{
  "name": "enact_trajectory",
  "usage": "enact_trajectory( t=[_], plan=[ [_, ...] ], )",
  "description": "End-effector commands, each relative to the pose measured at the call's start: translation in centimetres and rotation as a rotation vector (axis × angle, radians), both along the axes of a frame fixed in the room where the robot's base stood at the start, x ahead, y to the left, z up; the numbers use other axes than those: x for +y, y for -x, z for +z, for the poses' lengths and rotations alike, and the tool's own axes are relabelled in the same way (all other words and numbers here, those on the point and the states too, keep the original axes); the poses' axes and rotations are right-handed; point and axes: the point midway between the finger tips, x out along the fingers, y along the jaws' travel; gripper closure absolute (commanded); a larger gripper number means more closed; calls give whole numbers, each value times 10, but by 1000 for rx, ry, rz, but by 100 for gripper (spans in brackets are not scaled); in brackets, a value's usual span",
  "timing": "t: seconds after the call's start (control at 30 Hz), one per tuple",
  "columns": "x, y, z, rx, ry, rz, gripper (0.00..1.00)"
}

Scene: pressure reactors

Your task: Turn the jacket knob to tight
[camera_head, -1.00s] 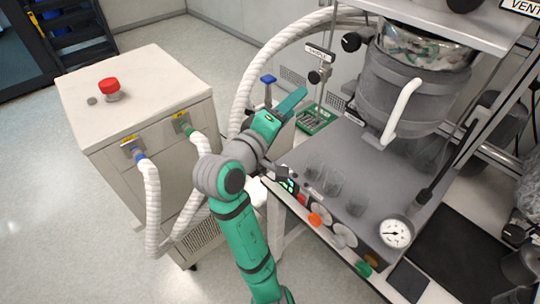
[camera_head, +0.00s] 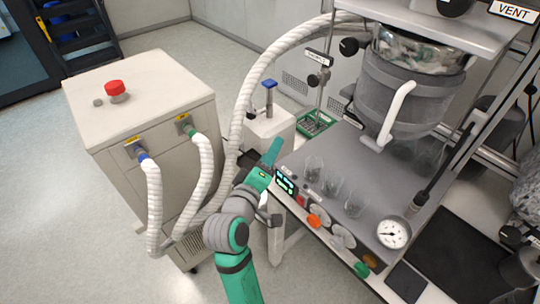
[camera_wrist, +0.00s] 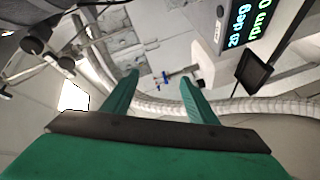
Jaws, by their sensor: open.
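I cannot read which knob is the jacket knob. Several knobs line the front panel of the reactor stand: an orange one (camera_head: 314,221), a pale one (camera_head: 337,243) and a green one (camera_head: 361,269). Black knobs stand beside the vessel (camera_head: 348,47) and lower on the thin upright rod (camera_head: 314,80). My gripper (camera_head: 272,153) is left of the stand, near the lit display (camera_head: 286,182), touching no knob that I can see. In the wrist view its two green fingers (camera_wrist: 158,88) are apart with nothing between them.
The grey jacketed vessel (camera_head: 405,100) stands over the stand's deck, with glass beakers (camera_head: 332,187) near its front. A blue T-handle (camera_head: 269,84) rises from a white box (camera_head: 267,128). White hoses (camera_head: 240,105) curve behind my arm. A white cabinet (camera_head: 140,110) stands left.

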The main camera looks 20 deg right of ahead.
Motion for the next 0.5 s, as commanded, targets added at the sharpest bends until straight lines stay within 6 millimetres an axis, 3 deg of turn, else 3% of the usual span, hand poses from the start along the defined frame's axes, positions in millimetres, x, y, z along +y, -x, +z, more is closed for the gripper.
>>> enact_trajectory(
  t=[0.27,0.33,0.37,0.43,0.5],
  plan=[
    [2,0,-1,0,-2,4,47],
    [1,0,0,-2,-2,3,58],
    [0,0,2,-6,0,0,58],
    [-7,0,16,-34,4,-12,58],
    [-20,1,43,-90,12,-37,58]
  ],
)
